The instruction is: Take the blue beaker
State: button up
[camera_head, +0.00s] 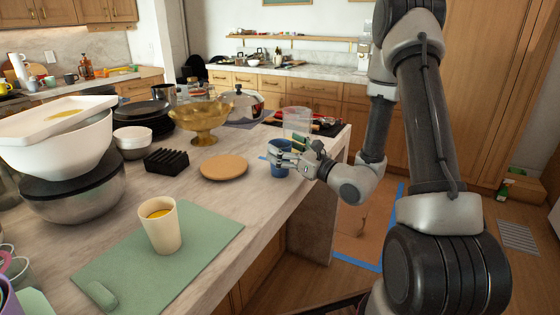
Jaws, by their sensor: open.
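The blue beaker (279,168) stands upright on the marble island near its right edge. My gripper (284,159) comes in from the right, with its fingers at the beaker's upper part. The jaws are open and partly cover the beaker's rim and right side. I cannot tell from this view whether the fingers touch it or sit around it.
A clear container (297,122) stands just behind my gripper. A round wooden board (224,167) lies left of the beaker, with a gold bowl (205,116) behind it. A cream cup (160,226) stands on the green mat (205,245) at the front. Bowls crowd the left.

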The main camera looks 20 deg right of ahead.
jog(key=shift+x, duration=0.8)
jog(key=shift+r, duration=0.1)
jog(key=c, duration=1.7)
jog(key=shift+o, duration=0.2)
